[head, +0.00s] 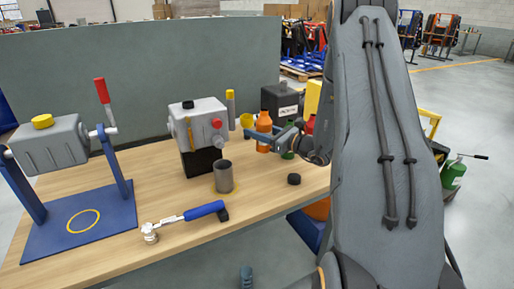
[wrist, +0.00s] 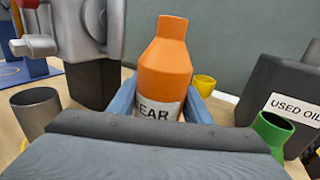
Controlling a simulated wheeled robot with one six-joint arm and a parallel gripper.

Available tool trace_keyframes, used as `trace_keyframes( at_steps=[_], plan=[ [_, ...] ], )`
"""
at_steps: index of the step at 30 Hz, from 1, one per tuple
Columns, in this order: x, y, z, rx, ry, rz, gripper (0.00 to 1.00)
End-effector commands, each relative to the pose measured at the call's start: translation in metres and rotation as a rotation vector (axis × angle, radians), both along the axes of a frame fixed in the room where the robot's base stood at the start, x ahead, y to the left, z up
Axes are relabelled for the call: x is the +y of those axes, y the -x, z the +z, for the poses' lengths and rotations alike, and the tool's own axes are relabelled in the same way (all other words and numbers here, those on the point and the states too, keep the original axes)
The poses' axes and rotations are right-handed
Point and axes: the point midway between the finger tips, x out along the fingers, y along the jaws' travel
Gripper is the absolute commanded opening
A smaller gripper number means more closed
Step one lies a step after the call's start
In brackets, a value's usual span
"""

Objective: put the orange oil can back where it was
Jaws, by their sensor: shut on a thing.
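The orange oil can (head: 263,125) is upright in the head view, towards the back right of the wooden bench. In the wrist view the can (wrist: 165,65) stands between the two blue-grey fingers, with a white label reading "EAR" partly covered. My gripper (head: 264,139) is shut on the can; it also shows in the wrist view (wrist: 162,100).
A grey machine (head: 198,122) stands left of the can, a grey cup (head: 223,177) in front of it. A black used-oil box (head: 280,103) and green bottle (wrist: 270,132) are close right. A yellow cup (head: 247,120) is behind. A blue-handled tool (head: 204,210) lies at the front.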

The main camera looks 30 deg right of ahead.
Motion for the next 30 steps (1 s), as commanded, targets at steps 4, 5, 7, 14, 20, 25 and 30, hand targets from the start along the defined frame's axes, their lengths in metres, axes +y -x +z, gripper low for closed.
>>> trace_keyframes(
  at_steps=[4,5,7,14,20,25,30],
  plan=[
    [-0.001,0.0,-0.016,-0.001,0.0,-0.001,0.14],
    [-0.001,0.0,-0.017,-0.001,0.0,-0.001,0.14],
    [0.0,0.0,-0.021,-0.001,0.0,-0.001,0.14],
    [0.001,0.0,-0.051,0.0,-0.001,0.001,0.14],
    [0.002,-0.001,-0.06,-0.003,0.001,0.003,0.14],
    [0.002,-0.001,-0.06,-0.003,0.001,0.003,0.14],
    [0.002,-0.001,-0.064,-0.001,0.0,0.003,0.46]
  ],
)
